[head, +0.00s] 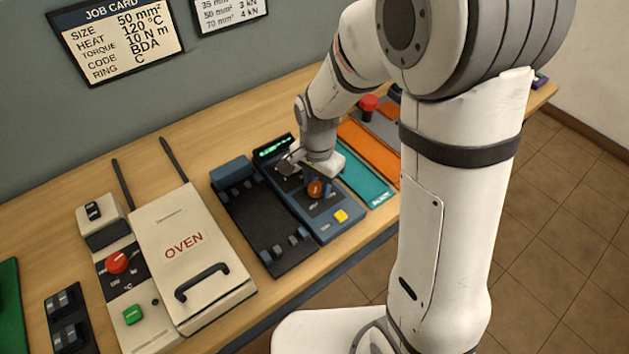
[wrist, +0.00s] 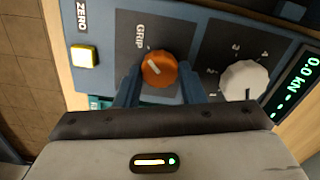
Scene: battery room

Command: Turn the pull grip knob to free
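The pull grip knob is an orange round knob (wrist: 158,69) with a pale pointer mark, beside the word GRIP on a dark panel. In the wrist view the mark slants toward the upper left; any position labels around the knob are hidden or too small to read. The knob also shows in the head view (head: 315,188) on the blue tester. My gripper (wrist: 160,80) is at the knob, with one blue finger on each side of it. The fingers stand apart with what look like slim gaps to the knob; contact cannot be told for sure.
A white numbered dial (wrist: 243,80) and a lit display (wrist: 294,85) reading 0.0 kN lie right of the knob. A yellow ZERO button (wrist: 84,56) is left. In the head view an oven (head: 185,245) stands left, and a teal tray (head: 366,187) lies right.

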